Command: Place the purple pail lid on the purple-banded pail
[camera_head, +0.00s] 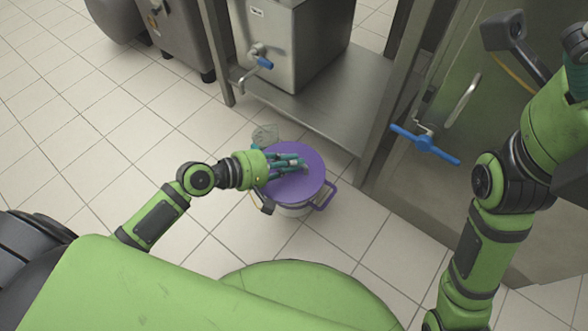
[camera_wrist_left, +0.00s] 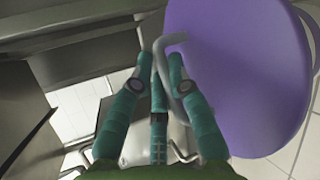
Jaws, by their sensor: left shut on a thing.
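The purple pail lid (camera_head: 312,160) is a flat round disc lying over the top of the pail (camera_head: 294,211) on the floor. My left gripper (camera_head: 300,165) reaches across the lid from the left. In the left wrist view the gripper (camera_wrist_left: 160,62) is shut on the lid's bent grey handle (camera_wrist_left: 178,80), with the purple lid (camera_wrist_left: 237,75) to the right. The pail's body is pale metal with a purple side handle (camera_head: 326,194). I cannot tell whether the lid touches the rim. My right gripper (camera_head: 575,80) is only partly in view at the right edge.
A steel tank with a blue-handled tap (camera_head: 263,62) stands on a metal shelf (camera_head: 310,112) behind the pail. A steel door with a blue lever (camera_head: 425,144) stands to the right. A small greyish thing (camera_head: 265,134) is behind the gripper. Tiled floor is clear to the left.

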